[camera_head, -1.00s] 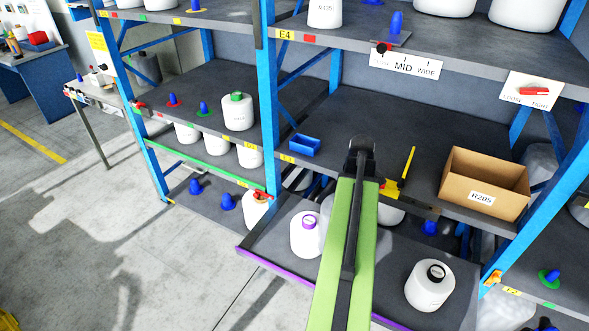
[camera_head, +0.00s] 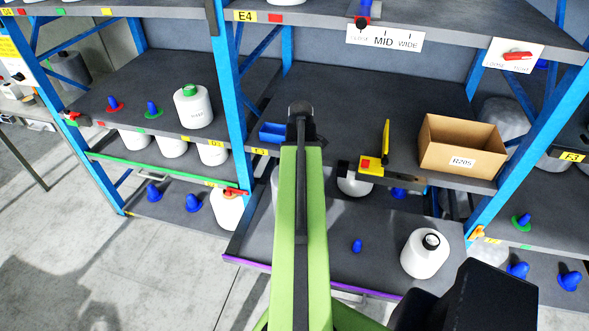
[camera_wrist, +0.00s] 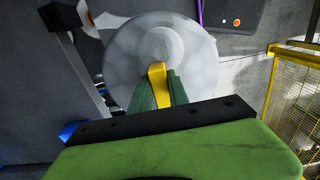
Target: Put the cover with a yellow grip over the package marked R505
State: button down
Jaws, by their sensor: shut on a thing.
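In the wrist view my gripper (camera_wrist: 159,90) is shut on the upright yellow grip (camera_wrist: 157,75) of a round, translucent whitish cover (camera_wrist: 126,48). I cannot make out my gripper or the cover in the head view, where my green arm fills the middle. No marking R505 is readable. A white container with a black cap (camera_head: 425,255) stands on the low purple-edged shelf, with no readable mark. What lies behind my arm is hidden.
An open carton marked R205 (camera_head: 462,148) stands on the middle shelf, right of a yellow-and-red device (camera_head: 372,165) and a blue tray (camera_head: 272,132). A small blue peg (camera_head: 357,246) is on the low shelf. Blue rack posts (camera_head: 530,145) flank the bay. The wrist view shows yellow mesh fencing (camera_wrist: 295,95).

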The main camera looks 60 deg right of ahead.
jog(key=shift+w, duration=0.3)
jog(key=shift+a+f, duration=0.1)
jog(key=shift+f, duration=0.15)
jog(key=shift+s+f+b, duration=0.15)
jog(key=shift+f+b, duration=0.3)
jog(key=shift+b, duration=0.2)
notch_tip(320, 180, down, 18)
jog(key=b, duration=1.7)
jog(key=shift+r+b, duration=0.2)
jog(key=shift+b, duration=0.1)
jog(key=shift+f+b, duration=0.3)
jog(key=c, duration=1.2)
grip_release()
jog(key=shift+o, duration=0.2)
jog(key=shift+r, duration=0.1)
